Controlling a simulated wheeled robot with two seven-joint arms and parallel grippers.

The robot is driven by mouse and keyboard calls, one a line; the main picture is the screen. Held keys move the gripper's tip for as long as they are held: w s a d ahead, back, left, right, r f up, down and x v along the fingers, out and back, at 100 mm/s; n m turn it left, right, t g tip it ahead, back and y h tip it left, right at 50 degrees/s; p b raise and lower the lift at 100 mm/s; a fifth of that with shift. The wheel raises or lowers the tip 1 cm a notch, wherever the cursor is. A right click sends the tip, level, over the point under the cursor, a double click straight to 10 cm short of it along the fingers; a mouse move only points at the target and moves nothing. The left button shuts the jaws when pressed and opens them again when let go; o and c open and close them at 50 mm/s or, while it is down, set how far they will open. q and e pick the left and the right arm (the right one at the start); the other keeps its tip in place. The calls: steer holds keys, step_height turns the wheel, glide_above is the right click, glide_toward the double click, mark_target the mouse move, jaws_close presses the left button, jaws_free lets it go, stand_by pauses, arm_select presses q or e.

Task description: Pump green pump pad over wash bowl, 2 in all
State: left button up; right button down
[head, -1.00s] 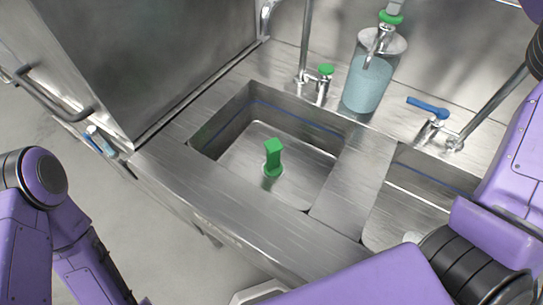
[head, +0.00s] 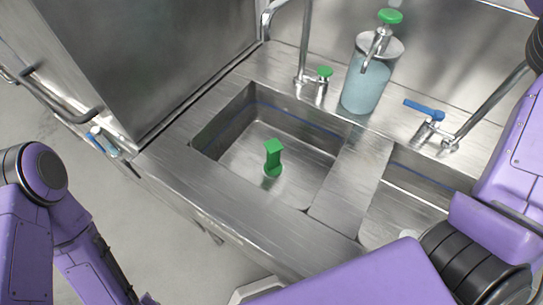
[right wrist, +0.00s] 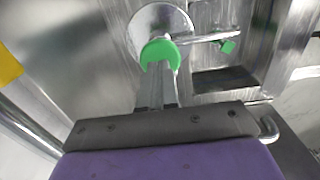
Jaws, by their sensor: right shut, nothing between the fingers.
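The green pump pad (head: 390,16) tops the clear soap dispenser (head: 365,86), which holds pale blue liquid and stands behind the left basin. Its metal spout points forward. The wash bowl looks to be the left sunken basin (head: 225,122); a green upright piece (head: 273,158) stands in it. In the right wrist view the green pad (right wrist: 160,53) lies just beyond the tips of my right gripper (right wrist: 158,82), which is shut and empty. I cannot tell whether they touch. The right fingers are out of the head view. Only my left arm shows, not its gripper.
A green-topped tap (head: 323,74) stands left of the dispenser. A blue-lever tap (head: 425,110) stands to its right, by a second basin (head: 410,185). A tall steel cabinet (head: 140,60) borders the left side. My right arm covers the lower right.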

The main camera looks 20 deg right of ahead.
step_height(320, 180, up, 6)
steer(key=p, duration=0.4)
steer(key=shift+p, duration=0.35)
